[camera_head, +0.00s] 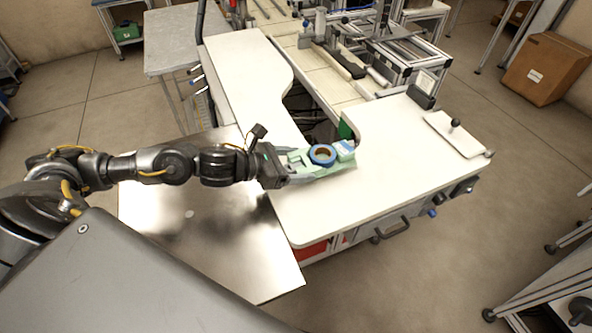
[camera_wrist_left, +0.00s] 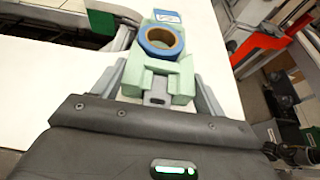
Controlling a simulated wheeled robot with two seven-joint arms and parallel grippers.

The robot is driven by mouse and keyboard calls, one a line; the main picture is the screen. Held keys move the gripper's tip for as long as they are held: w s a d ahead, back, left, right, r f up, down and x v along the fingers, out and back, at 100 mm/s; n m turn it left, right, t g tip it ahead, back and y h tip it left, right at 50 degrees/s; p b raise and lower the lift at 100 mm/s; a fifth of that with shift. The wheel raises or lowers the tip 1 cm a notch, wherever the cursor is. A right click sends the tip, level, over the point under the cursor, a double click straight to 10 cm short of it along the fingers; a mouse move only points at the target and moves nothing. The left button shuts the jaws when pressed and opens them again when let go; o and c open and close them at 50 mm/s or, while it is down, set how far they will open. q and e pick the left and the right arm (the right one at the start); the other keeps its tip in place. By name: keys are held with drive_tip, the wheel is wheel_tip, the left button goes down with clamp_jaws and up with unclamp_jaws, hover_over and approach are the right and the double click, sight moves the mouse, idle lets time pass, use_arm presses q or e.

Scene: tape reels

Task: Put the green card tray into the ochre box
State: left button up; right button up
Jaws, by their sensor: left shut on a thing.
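The pale green card tray (camera_head: 343,164) is over the white worktop's near inner part, at the end of my left arm. It also shows in the left wrist view (camera_wrist_left: 181,84). A blue-edged tape reel (camera_head: 313,156) sits in it, with a blue and white label or card at its far end. My left gripper (camera_head: 312,169) is shut on the tray, with a finger along each side. I cannot tell whether the tray touches the worktop. A brown, ochre-like box (camera_head: 545,72) stands on the floor at the far upper right. My right gripper is not in view.
The white worktop (camera_head: 420,165) curves around a dark gap (camera_head: 297,100) beyond the tray. A small flat board with a knob (camera_head: 456,135) lies at its right end. A shiny metal table (camera_head: 190,215) adjoins it on the left. Much of the right worktop is clear.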

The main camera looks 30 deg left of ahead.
use_arm(q)
wheel_tip(320, 180, down, 3)
drive_tip(key=shift+w+a+f, duration=0.1)
drive_tip(key=shift+f, duration=0.2)
drive_tip(key=o, duration=1.1)
drive_tip(key=shift+r, duration=0.1)
drive_tip(key=shift+c, duration=0.2)
